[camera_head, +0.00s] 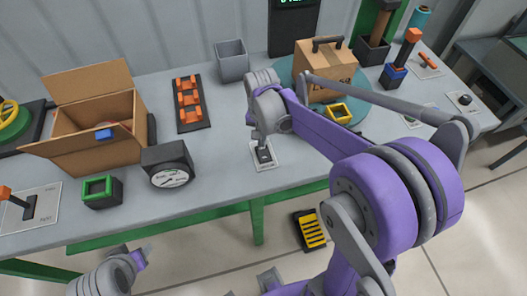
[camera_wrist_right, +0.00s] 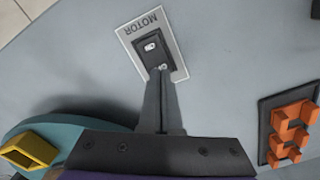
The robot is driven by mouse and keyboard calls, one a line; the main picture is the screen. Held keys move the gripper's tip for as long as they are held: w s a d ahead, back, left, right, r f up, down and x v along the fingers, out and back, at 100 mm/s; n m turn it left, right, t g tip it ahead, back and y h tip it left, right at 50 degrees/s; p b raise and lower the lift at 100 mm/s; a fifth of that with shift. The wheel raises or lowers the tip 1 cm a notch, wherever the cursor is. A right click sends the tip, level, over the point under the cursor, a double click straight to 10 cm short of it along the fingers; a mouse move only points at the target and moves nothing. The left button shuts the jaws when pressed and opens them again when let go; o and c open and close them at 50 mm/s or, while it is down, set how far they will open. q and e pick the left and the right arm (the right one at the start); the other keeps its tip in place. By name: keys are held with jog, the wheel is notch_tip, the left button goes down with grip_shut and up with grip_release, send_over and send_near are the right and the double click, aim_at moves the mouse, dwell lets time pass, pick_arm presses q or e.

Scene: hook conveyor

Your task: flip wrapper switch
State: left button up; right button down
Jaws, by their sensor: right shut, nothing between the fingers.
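A black rocker switch on a white plate marked MOTOR (camera_wrist_right: 150,48) lies on the grey table; the switch also shows in the head view (camera_head: 264,155). My right gripper (camera_wrist_right: 160,72) is shut and empty, its fingertips at the rocker's near end. I cannot tell whether they touch it. In the head view my right gripper (camera_head: 262,143) points down over the switch. A teal round turntable (camera_head: 287,72) carries a cardboard box (camera_head: 325,70) with a black handle. My left gripper (camera_head: 143,256) is low at the left, off the table's front edge; its jaws are unclear.
An open cardboard box (camera_head: 85,148), a black dial gauge (camera_head: 168,165) and a green-rimmed block (camera_head: 101,190) stand to the left. A lever (camera_head: 28,208) is at the far left. An orange-topped lever (camera_head: 402,58) stands right.

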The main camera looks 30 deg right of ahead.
aim_at(262, 149)
pick_arm(q)
jog(key=shift+s+f+b, duration=0.25)
jog(key=shift+f+b, duration=0.3)
jog(key=shift+f, duration=0.2)
pick_arm(e)
jog(key=shift+f, duration=0.95)
jog(key=shift+r, duration=0.1)
jog(key=shift+r+p, duration=1.85)
jog(key=shift+r, duration=1.65)
pick_arm(q)
jog(key=r, duration=0.1)
jog(key=w+r, duration=0.1)
jog(key=r, duration=0.1)
jog(key=w+r, duration=0.1)
jog(key=r, duration=0.1)
pick_arm(e)
jog(key=shift+s, duration=0.1)
